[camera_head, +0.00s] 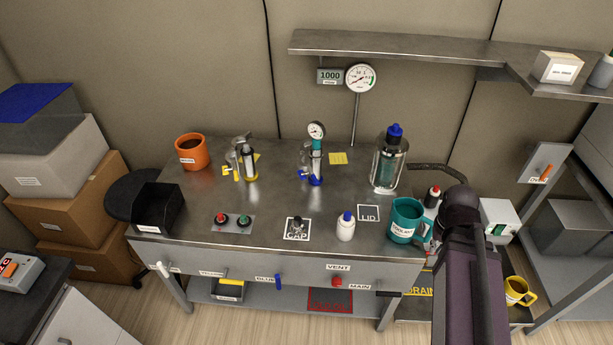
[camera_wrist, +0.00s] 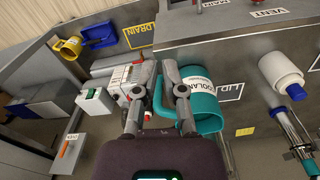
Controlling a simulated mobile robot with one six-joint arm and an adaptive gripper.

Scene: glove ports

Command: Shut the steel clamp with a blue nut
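A slim column (camera_head: 317,160) with a gauge on top stands at the middle of the bench. Steel-looking parts and blue pieces (camera_head: 304,173) sit at its left side and foot; this looks like the steel clamp with the blue nut, too small to tell how far it is open. A similar column (camera_head: 247,162) with steel clamp parts and yellow pieces stands to its left. In the wrist view a clear column with blue parts (camera_wrist: 302,150) shows at the right edge, partly cut off.
The teal mug (camera_head: 406,221) stands at the bench's front right corner, close to my gripper. A white bottle (camera_head: 346,228), a clear flask (camera_head: 388,167) and an orange mug (camera_head: 190,151) stand on the bench. A shelf (camera_head: 400,47) overhangs the back right.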

